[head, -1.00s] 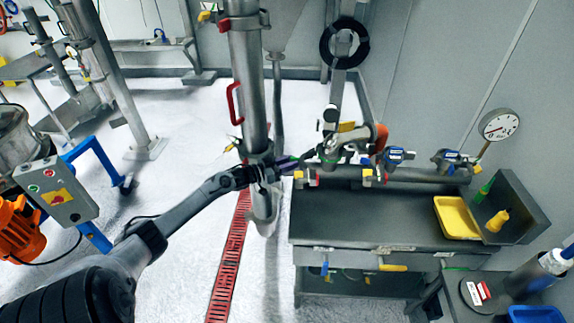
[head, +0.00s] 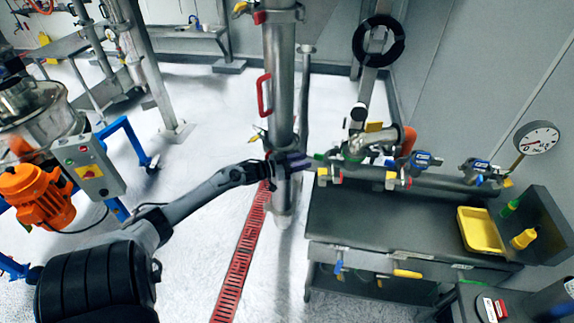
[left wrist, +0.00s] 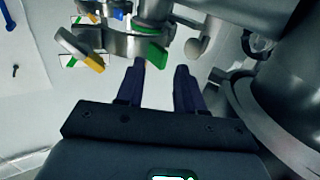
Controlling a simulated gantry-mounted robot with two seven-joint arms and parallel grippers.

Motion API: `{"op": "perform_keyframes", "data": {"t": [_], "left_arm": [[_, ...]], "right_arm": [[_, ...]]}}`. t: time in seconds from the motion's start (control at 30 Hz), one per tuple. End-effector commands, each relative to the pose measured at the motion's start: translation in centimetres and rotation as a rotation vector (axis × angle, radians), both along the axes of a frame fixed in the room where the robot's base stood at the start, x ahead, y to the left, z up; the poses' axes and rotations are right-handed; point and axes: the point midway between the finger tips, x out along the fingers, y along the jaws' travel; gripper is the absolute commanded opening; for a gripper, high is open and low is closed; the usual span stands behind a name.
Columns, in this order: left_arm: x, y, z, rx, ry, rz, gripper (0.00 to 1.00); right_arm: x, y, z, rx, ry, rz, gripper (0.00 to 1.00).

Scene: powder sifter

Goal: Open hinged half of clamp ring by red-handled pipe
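The red-handled pipe (head: 279,85) stands upright in the middle of the head view, its red handle (head: 264,96) on its left side. A lever with a yellow end (head: 258,138) sticks out left of its lower joint. I cannot make out the clamp ring halves in the head view, where my gripper covers part of that joint. My left gripper (head: 298,162) crosses in front of the pipe, pointing right. In the left wrist view its dark fingers (left wrist: 162,82) are apart with nothing between them. A large metal cylinder with a ring-like rim (left wrist: 240,100), probably this pipe, is close on the right.
A grey bench (head: 385,225) with a valve manifold (head: 440,180) and a yellow tray (head: 481,230) stands on the right. A green handle (left wrist: 157,53) lies beyond my fingertips. An orange motor (head: 38,195) is at left. A red floor grate (head: 240,255) runs below the pipe.

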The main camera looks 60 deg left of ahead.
Motion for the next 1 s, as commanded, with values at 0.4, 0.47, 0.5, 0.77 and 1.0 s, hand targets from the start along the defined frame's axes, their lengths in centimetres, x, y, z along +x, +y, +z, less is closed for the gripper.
{"op": "perform_keyframes", "data": {"t": [0.4,0.47,0.5,0.77,1.0], "left_arm": [[-5.3,0.4,-0.2,-0.002,0.003,-0.002,0.37],[-5.6,0.4,-0.2,-0.001,0.003,-0.003,0.37],[-5.7,0.4,-0.2,-0.001,0.003,-0.003,0.37],[-5.9,0.4,-0.2,-0.001,0.002,-0.004,0.37],[-5.6,0.2,-0.5,-0.003,0.015,0.006,0.1]], "right_arm": [[0.0,0.1,0.5,0.005,0.001,-0.004,0.0],[0.0,0.1,0.5,0.005,0.001,-0.004,0.0],[0.0,0.1,0.5,0.005,0.001,-0.004,0.0],[0.0,0.1,0.5,0.004,0.001,-0.003,0.0],[0.0,-0.1,0.6,-0.001,0.001,0.001,0.0]]}}
